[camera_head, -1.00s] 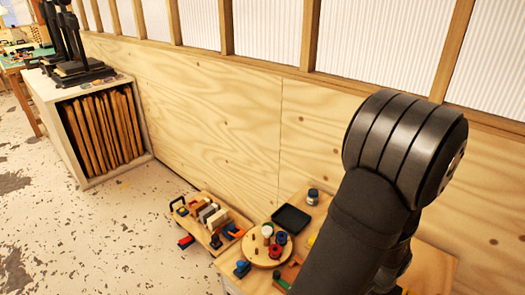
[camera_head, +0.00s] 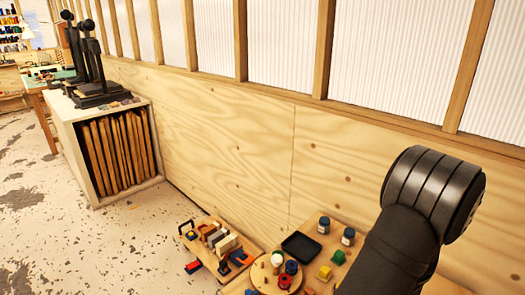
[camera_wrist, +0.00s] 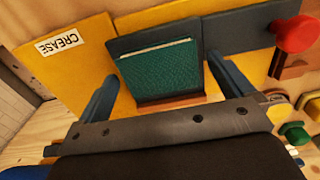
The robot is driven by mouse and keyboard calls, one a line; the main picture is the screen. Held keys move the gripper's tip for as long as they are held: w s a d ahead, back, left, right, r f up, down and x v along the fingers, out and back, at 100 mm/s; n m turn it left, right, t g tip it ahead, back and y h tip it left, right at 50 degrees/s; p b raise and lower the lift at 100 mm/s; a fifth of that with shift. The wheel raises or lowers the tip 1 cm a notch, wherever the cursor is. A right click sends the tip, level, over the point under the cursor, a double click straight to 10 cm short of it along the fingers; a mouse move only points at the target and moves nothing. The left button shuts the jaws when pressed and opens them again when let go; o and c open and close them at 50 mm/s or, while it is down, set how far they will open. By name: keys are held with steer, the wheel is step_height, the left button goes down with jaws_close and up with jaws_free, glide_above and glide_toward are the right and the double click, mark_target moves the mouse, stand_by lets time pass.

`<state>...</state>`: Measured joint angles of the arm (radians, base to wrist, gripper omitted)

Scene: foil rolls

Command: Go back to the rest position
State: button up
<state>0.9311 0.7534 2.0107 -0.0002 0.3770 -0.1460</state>
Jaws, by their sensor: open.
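My gripper (camera_wrist: 164,70) is in the wrist view, its two dark fingers apart with nothing held between them. Beyond and below the fingers is a dark holder with a green textured pad (camera_wrist: 160,70). I cannot tell the gap between fingers and pad. In the head view my arm rises at the lower right, and its gripper is out of the picture.
A yellow board (camera_wrist: 75,75) labelled CREASE lies left of the pad, and a red knob (camera_wrist: 295,35) sits at right. The head view shows a bench with a black tray (camera_head: 302,246), jars (camera_head: 348,237) and small coloured blocks. A low cart (camera_head: 215,245) and white cabinet (camera_head: 85,105) stand left.

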step_height(320, 180, up, 12)
step_height(320, 180, down, 12)
steer(key=shift+f, duration=0.1)
step_height(320, 180, up, 18)
steer(key=w+d+f, duration=0.5)
steer(key=w+f, duration=0.3)
steer(key=w, duration=0.3)
steer(key=shift+d+f, duration=0.15)
steer(key=shift+d, duration=0.2)
stand_by(1.3)
steer(key=shift+o, duration=0.3)
